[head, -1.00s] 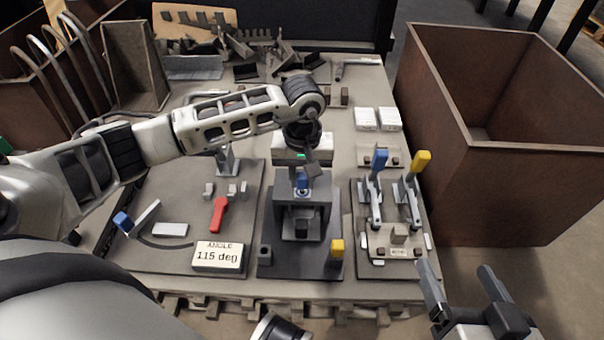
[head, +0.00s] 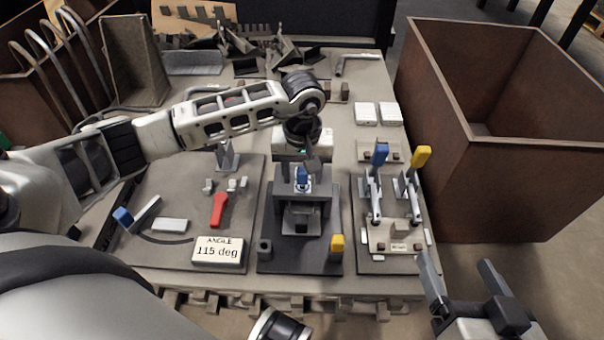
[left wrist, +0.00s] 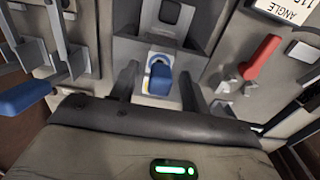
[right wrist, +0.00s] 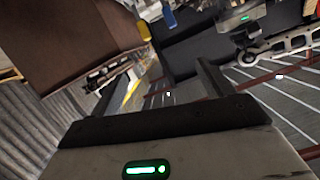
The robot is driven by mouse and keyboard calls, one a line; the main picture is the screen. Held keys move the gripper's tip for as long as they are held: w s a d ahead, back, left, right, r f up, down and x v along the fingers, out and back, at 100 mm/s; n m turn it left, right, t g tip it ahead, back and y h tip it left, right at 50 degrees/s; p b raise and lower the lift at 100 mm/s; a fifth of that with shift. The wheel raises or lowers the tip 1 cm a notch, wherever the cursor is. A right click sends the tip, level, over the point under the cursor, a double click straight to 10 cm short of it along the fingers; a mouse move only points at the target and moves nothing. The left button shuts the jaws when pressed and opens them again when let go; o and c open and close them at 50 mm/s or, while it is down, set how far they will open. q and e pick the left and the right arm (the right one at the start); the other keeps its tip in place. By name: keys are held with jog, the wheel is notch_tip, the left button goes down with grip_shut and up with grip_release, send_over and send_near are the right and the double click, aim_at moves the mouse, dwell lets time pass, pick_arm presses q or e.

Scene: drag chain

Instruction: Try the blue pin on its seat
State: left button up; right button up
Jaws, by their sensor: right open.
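The blue pin (head: 302,175) stands upright in a light-coloured seat at the top of a dark grey block fixture (head: 291,215). It also shows in the left wrist view (left wrist: 160,78), with a white and blue collar around its foot. My left gripper (head: 309,166) is just behind and above the pin. In the left wrist view my left gripper (left wrist: 158,88) has its fingers apart, one on each side of the pin, with gaps visible. My right gripper (head: 458,268) is open and empty beyond the table's front right corner; its spread fingers show in the right wrist view (right wrist: 172,85).
A panel with a red handle (head: 218,210) and an angle sign (head: 217,252) lies left. Blue (head: 380,154) and yellow (head: 420,156) levers stand close on the right. A yellow block (head: 337,244) sits front right of the fixture. A large brown bin (head: 500,190) stands right of the table.

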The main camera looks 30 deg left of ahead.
aim_at(302, 169)
pick_arm(q)
jog(key=shift+f, duration=0.25)
pick_arm(e)
jog(key=shift+g, duration=0.4)
notch_tip(302, 169, down, 5)
jog(key=shift+s+r, duration=0.1)
jog(key=shift+r, duration=0.1)
pick_arm(q)
jog(key=shift+w, duration=0.1)
notch_tip(302, 169, up, 2)
jog(key=shift+w+r+p, duration=0.1)
jog(key=shift+p, duration=0.4)
notch_tip(302, 169, up, 14)
jog(key=p, duration=0.3)
jog(key=shift+s+r+p, duration=0.15)
jog(key=shift+s+p, duration=0.05)
jog(key=shift+p, duration=0.2)
pick_arm(e)
notch_tip(302, 169, up, 3)
jog(key=shift+d+r+g+h, duration=0.15)
jog(key=shift+g+h, duration=0.15)
jog(key=shift+h, duration=0.1)
